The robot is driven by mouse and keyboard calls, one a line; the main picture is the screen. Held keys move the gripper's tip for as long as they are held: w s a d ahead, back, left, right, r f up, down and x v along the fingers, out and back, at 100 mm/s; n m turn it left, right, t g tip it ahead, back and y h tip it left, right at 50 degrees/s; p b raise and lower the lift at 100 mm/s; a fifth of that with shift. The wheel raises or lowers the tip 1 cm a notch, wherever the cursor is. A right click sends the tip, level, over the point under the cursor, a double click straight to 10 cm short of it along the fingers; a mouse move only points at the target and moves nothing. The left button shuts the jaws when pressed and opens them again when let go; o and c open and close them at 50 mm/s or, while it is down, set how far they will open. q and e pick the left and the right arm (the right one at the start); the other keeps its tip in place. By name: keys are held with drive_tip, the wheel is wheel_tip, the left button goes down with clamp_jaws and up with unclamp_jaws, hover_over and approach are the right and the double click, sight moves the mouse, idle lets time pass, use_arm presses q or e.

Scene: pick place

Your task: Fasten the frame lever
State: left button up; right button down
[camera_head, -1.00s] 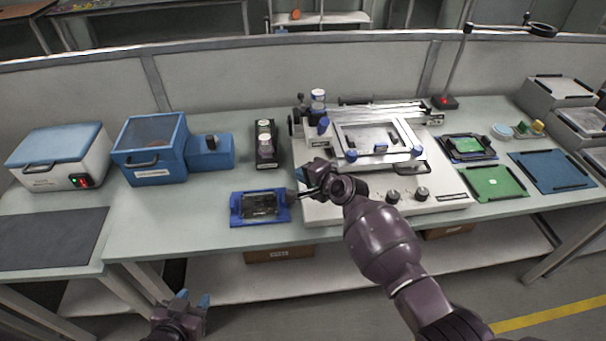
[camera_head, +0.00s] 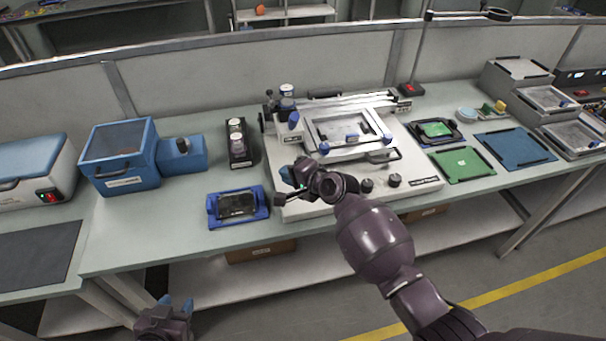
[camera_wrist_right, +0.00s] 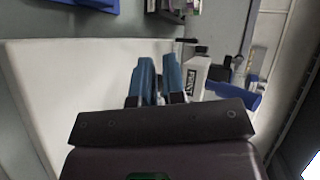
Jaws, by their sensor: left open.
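The white stencil-printer-like machine (camera_head: 405,195) stands on the bench. Its pale frame (camera_head: 319,134) lies over the bed, with blue knobs at its front corners (camera_head: 324,148) and a dark handle (camera_head: 383,157). A blue-topped post (camera_head: 293,121) stands left of the frame; I cannot tell which part is the frame lever. My right gripper (camera_head: 284,186) is over the machine's front left corner. In the right wrist view its blue fingers (camera_wrist_right: 159,78) are slightly apart, with nothing visible between them. A white labelled block (camera_wrist_right: 196,78) and blue cylinder (camera_wrist_right: 234,95) lie beyond. My left gripper (camera_head: 176,303) is open and empty, below the bench front.
A blue fixture with a dark board (camera_head: 238,206) lies left of the machine. A black holder with white-topped jars (camera_head: 239,143) and a blue box (camera_head: 122,160) stand further left.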

drive_tip(key=v, duration=0.6)
drive_tip(key=shift+d+r+p, duration=0.2)
drive_tip(key=shift+r+p, duration=0.1)
drive_tip(key=shift+r, duration=0.05)
